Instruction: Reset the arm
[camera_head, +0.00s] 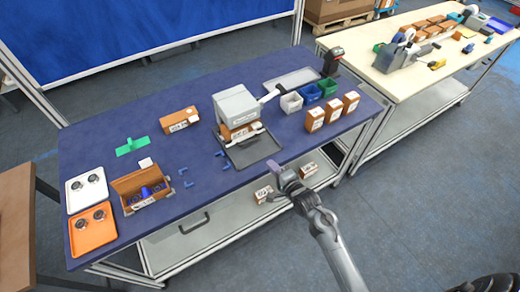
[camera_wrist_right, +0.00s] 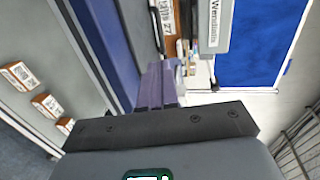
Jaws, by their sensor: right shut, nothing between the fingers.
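My right gripper (camera_head: 277,167) is shut and empty just off the front edge of the blue table (camera_head: 190,195). In the right wrist view its purple fingers (camera_wrist_right: 158,88) are closed together in front of the table edge. My right arm comes in from the bottom right of the head view. My left gripper is not in view.
Brown boxes (camera_head: 314,119) and small bins (camera_head: 291,102) stand to the right. An open carton (camera_head: 140,184) and an orange tray (camera_head: 84,240) lie left.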

